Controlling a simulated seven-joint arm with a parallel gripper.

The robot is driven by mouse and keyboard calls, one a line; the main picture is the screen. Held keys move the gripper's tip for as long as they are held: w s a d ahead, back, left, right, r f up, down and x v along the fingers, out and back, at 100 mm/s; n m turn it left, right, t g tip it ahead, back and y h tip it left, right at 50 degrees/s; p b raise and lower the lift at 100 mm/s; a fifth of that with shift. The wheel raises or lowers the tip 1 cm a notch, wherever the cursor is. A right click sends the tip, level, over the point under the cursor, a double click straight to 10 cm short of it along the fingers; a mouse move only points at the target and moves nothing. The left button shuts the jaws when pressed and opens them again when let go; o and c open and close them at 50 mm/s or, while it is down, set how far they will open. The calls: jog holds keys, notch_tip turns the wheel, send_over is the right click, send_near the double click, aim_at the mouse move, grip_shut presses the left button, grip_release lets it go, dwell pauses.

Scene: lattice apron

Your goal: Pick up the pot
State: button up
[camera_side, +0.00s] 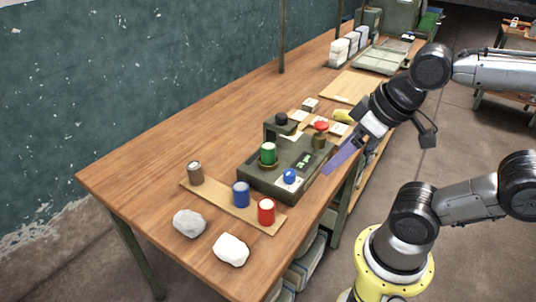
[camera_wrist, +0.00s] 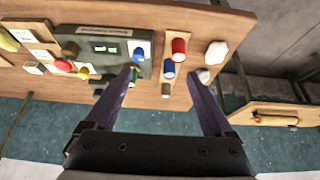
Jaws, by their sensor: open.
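No thing is clearly marked as the pot, and I cannot tell which one it is. A green canister (camera_side: 268,154) stands on the grey-green device (camera_side: 262,182). A brown canister (camera_side: 195,173), a blue canister (camera_side: 241,194) and a red canister (camera_side: 266,212) stand upright in a row on a wooden board (camera_side: 217,202). The wrist view shows the red (camera_wrist: 179,48) and blue (camera_wrist: 168,68) canisters beyond the space between my fingers. My gripper (camera_side: 338,160) is open and empty, above the bench's right edge beside the device. In the wrist view my gripper (camera_wrist: 164,77) has its fingers spread.
A grey stone (camera_side: 188,223) and a white stone (camera_side: 231,250) lie near the front. A yellow object (camera_side: 342,116) lies behind. The bench's left side is clear.

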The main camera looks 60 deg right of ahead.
jog(key=w+d+r+m+g, duration=0.1)
jog(key=w+r+m, duration=0.55)
jog(key=m, duration=0.25)
jog(key=m+g, duration=0.4)
jog(key=m, duration=0.4)
send_over(268, 145)
notch_tip(268, 145, down, 5)
jog(key=shift+g, duration=0.3)
jog(key=f, duration=0.8)
jog(key=shift+d+f, duration=0.2)
jog(key=shift+d, duration=0.1)
jog(key=shift+a+f, duration=0.15)
jog(key=shift+f, duration=1.45)
jog(key=shift+a+f, duration=0.1)
jog(key=shift+f, duration=1.5)
grip_shut()
jog(key=shift+r, duration=0.1)
